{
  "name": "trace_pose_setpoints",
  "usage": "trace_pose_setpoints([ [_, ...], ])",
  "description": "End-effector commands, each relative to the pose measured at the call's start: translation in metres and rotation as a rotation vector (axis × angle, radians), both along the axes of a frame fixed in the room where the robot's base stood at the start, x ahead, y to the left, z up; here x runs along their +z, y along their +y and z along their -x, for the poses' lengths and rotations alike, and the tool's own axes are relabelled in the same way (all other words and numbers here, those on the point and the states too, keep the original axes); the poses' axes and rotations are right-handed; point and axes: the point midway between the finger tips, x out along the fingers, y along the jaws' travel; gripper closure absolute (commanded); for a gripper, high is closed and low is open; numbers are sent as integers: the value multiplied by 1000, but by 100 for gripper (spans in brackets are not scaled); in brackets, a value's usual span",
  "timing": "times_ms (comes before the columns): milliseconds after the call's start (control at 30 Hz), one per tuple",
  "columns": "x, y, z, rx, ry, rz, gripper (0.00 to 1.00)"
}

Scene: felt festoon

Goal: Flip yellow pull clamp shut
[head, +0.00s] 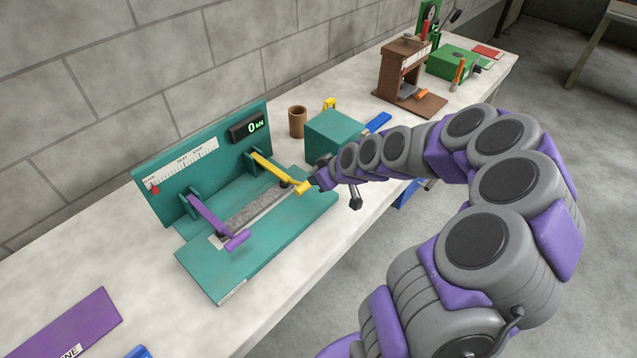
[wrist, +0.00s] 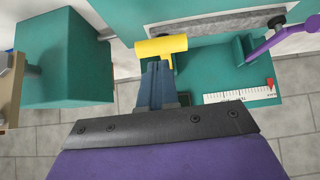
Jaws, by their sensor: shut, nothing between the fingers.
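The yellow pull clamp (head: 274,170) is a lever with a crossbar handle, on the right side of a teal test fixture (head: 262,250). Its lever slopes down and forward from the back plate, with the handle low over the base. My gripper (head: 311,183) is at the handle end. In the wrist view the yellow crossbar (wrist: 160,46) lies just beyond the tips of my shut, empty fingers (wrist: 157,68). I cannot tell whether they touch. A purple lever (head: 212,217) of similar shape sits on the left side of the fixture, also low.
A display (head: 249,127) on the back plate reads 0 kN, above a scale with a red pointer. A teal block (head: 333,134) stands close right of the fixture, with a brown cup (head: 297,121) behind. A purple plate (head: 70,328) lies at front left.

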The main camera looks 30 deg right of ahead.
Motion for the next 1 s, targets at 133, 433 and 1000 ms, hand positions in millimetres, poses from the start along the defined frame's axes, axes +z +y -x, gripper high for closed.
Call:
trace_pose_setpoints([
  [133, 16, -8, 17, -4, 0, -2, 100],
  [433, 40, -19, 58, -5, -1, 2, 100],
  [1000, 51, -33, 80, -1, 1, -1, 100],
])
